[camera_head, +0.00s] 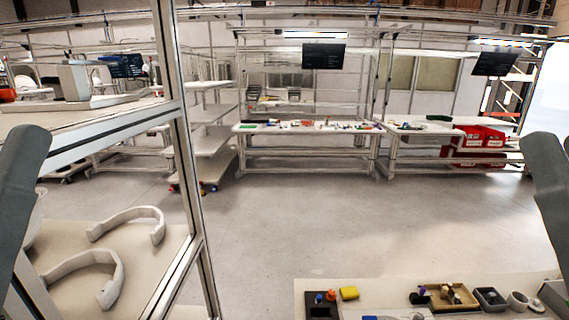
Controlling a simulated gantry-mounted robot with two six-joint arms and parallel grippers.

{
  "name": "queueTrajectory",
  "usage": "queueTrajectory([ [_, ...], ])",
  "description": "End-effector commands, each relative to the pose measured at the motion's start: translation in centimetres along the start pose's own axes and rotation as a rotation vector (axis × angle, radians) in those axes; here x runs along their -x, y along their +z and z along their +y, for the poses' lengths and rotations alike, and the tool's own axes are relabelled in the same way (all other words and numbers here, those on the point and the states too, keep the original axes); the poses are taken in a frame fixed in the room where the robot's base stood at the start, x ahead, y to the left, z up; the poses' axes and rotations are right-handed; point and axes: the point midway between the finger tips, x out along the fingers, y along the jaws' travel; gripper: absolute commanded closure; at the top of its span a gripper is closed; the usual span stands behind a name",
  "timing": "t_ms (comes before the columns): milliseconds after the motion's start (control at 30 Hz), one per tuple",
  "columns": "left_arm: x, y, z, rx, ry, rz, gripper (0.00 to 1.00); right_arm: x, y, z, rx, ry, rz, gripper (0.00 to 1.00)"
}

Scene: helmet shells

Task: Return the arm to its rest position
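My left arm comes in at the left edge as a dark grey link, and my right arm comes in at the right edge the same way. Neither gripper shows, so their fingers cannot be judged. Two pale, curved helmet shell pieces lie on the lower shelf (150,262) of the rack at left. One shell piece (127,222) lies farther back and the other shell piece (88,270) nearer. My arm links look apart from both pieces.
A metal rack post (184,150) stands right of the shelf. A bench (325,292) at lower right holds a yellow item (349,293), a small parts tray (444,297) and cups. Open grey floor (290,220) lies between. Workbenches (300,128) and red bins (480,137) stand behind.

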Motion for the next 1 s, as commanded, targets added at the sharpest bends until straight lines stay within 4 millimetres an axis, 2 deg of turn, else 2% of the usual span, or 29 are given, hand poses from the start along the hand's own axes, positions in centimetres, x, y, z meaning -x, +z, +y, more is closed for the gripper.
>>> queueTrajectory([
  [33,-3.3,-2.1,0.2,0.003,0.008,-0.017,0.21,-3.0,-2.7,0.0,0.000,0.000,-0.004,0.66],
  [267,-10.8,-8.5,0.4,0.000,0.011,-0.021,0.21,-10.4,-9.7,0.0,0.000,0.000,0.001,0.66],
  [600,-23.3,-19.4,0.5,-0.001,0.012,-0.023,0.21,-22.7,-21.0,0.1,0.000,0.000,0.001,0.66],
  [700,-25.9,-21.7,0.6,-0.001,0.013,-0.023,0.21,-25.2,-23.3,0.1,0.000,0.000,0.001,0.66],
  [800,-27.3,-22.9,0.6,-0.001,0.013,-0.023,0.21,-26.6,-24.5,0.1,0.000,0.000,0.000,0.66],
  [1000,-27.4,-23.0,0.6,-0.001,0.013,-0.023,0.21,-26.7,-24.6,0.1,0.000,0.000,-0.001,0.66],
])
